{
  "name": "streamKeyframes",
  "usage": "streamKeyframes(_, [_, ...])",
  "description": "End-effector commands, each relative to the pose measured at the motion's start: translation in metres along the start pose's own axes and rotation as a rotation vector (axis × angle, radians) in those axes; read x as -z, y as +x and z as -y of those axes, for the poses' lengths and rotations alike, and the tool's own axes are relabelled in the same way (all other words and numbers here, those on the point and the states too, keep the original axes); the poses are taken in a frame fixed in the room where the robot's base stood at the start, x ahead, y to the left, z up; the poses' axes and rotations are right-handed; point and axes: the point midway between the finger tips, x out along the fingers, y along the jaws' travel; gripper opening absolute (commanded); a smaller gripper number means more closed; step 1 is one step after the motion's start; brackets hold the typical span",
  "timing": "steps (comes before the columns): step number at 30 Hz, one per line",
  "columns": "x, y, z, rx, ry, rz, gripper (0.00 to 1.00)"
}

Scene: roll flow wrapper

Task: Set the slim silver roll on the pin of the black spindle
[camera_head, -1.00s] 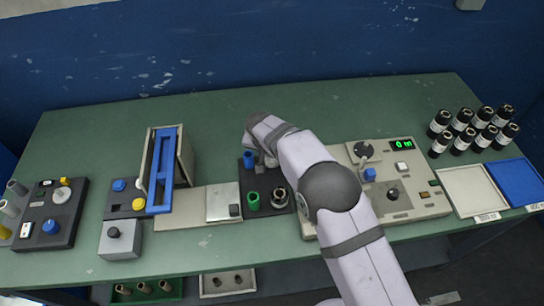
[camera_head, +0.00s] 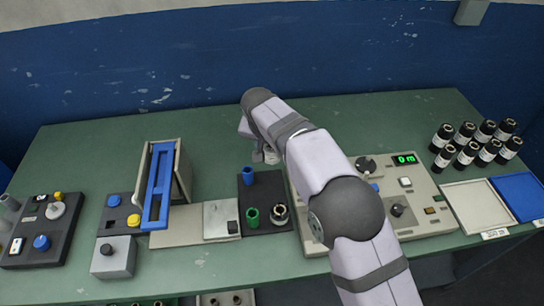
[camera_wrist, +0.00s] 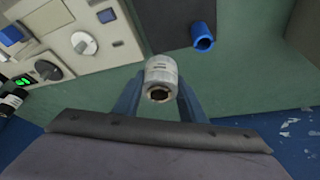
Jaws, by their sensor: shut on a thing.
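The slim silver roll (camera_wrist: 160,72) is held between the two blue fingers of my gripper (camera_wrist: 159,94), its dark-rimmed open end facing the wrist camera. In the head view my gripper (camera_head: 266,152) is beyond the back edge of the black tray (camera_head: 266,185), mostly hidden behind my arm. The roll appears clear of the tray. I cannot single out the black spindle and its pin with certainty; a black knob-like part (camera_head: 397,209) stands on the right-hand machine, and my arm covers part of that machine.
A blue-railed unit (camera_head: 160,190) stands left. Several black bottles (camera_head: 466,153) stand at the right. The green table (camera_head: 325,118) is clear at the back.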

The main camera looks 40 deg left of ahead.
Motion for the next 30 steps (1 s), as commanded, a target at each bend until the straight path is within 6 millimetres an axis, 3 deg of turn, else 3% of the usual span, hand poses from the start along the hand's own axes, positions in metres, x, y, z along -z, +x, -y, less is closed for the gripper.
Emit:
streamKeyframes(5, [0.005,-0.004,-0.004,-0.002,0.007,-0.001,0.13])
streamKeyframes(11, [0.026,-0.010,-0.032,-0.022,0.054,-0.001,0.13])
streamKeyframes(17, [0.063,-0.019,-0.093,-0.065,0.153,0.000,0.13])
streamKeyframes(21, [0.086,-0.025,-0.151,-0.102,0.241,0.000,0.13])
streamKeyframes(27, [0.100,-0.027,-0.230,-0.149,0.357,0.002,0.13])
streamKeyframes(30, [0.102,-0.026,-0.257,-0.165,0.395,0.001,0.13])
